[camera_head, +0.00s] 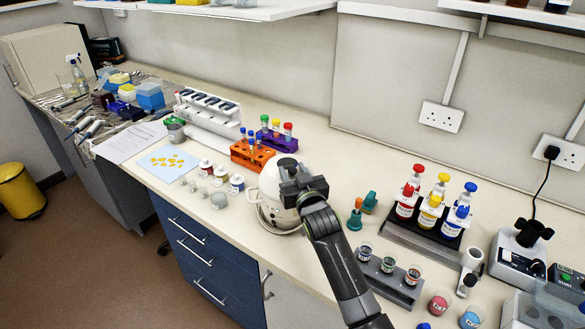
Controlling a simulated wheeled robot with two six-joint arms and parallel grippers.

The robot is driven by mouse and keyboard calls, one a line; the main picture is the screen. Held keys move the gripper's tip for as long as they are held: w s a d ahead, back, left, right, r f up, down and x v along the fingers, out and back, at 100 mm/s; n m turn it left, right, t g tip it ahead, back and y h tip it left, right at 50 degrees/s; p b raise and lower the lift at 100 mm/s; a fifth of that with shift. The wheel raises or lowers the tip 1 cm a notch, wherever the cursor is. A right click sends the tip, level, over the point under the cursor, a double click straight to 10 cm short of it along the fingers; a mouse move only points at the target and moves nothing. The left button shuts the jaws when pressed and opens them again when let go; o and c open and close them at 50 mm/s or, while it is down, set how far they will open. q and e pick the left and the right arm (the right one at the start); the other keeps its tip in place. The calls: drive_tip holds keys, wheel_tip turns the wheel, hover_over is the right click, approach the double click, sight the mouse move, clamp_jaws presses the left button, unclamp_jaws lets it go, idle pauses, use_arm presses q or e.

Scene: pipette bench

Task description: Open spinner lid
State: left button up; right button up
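The spinner (268,192) is a white, rounded machine near the middle of the bench's front edge. Its top looks domed, with a small grey part at the upper end, and its lid looks down, though my gripper hides much of it. My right gripper (288,178), dark grey, is in front of and over the spinner's right side, at or very near its top. I cannot tell whether it touches the lid, and its fingertips are not clearly visible. My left gripper is not in view.
An orange tube rack (252,155) and a purple rack (277,142) stand just behind the spinner. Small jars (221,172) stand to its left. To the right are a dark rack of capped bottles (424,232) and a grey cup rack (391,278).

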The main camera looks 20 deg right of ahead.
drive_tip(key=shift+w, duration=0.55)
drive_tip(key=shift+c, duration=0.3)
clamp_jaws()
